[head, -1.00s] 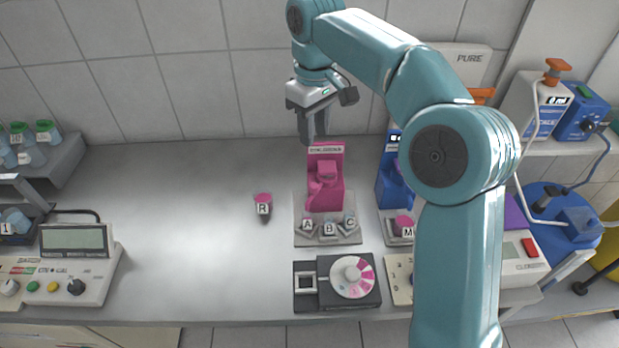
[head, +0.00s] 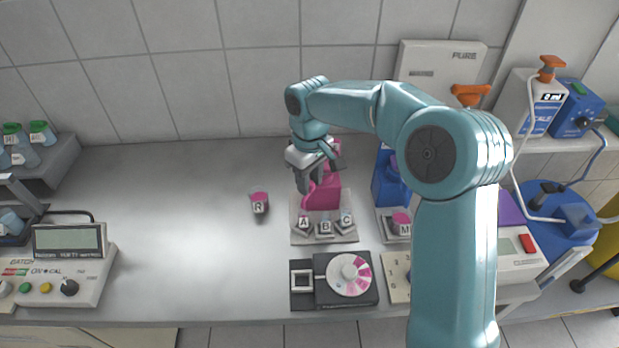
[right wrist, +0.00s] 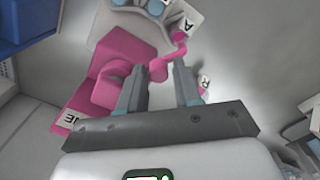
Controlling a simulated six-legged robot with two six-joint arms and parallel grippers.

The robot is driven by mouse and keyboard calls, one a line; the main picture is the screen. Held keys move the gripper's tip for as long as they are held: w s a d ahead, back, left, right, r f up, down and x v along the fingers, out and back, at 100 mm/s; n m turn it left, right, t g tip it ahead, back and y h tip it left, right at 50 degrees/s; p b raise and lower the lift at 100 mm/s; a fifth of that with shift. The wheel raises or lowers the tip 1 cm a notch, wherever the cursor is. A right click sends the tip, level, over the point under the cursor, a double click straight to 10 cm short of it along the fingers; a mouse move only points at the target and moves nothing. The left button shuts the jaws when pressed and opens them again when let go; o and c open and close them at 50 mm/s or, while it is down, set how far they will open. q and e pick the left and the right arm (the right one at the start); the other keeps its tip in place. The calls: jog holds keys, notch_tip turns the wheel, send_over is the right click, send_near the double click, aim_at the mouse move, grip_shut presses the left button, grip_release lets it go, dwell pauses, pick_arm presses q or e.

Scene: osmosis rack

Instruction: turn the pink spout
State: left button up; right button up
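The pink dispenser (head: 326,196) stands on its pale tray (head: 299,238), partly hidden behind my right gripper (head: 305,188) in the head view. In the right wrist view, the pink spout (right wrist: 163,66) is a thin bent arm with a round tip, reaching out from the dispenser body (right wrist: 98,88). My right gripper (right wrist: 160,82) is open there. The spout's near part shows in line with the gap between the two fingertips, and I cannot tell whether they touch it. My left gripper is out of view.
Cups marked A (head: 304,223), B (head: 325,229) and C (head: 346,223) stand on the tray. Cup R (head: 260,204) is left on the bare bench. A blue dispenser (head: 386,182) with cup M (head: 400,226) stands to the right. A dial device (head: 320,290) lies in front.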

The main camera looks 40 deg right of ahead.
aim_at(323, 182)
grip_shut()
jog(key=shift+s+d, duration=0.1)
jog(key=n, duration=0.2)
jog(key=s+d+n, duration=0.1)
jog(key=n, duration=0.1)
jog(key=s+n+p, duration=0.1)
jog(key=shift+d+n, duration=0.4)
jog(key=shift+s+d+f+n+p, duration=0.1)
jog(key=shift+s+d+n+p, duration=0.15)
jog(key=shift+d+n, duration=0.65)
jog(key=shift+s+d+r+n+p, duration=0.1)
jog(key=shift+s+d+n+p, duration=0.2)
jog(key=shift+n, duration=1.15)
jog(key=shift+s+d+f+n+p, duration=0.1)
jog(key=shift+d+n+p, duration=0.35)
jog(key=shift+n, duration=0.7)
jog(key=shift+d, duration=0.15)
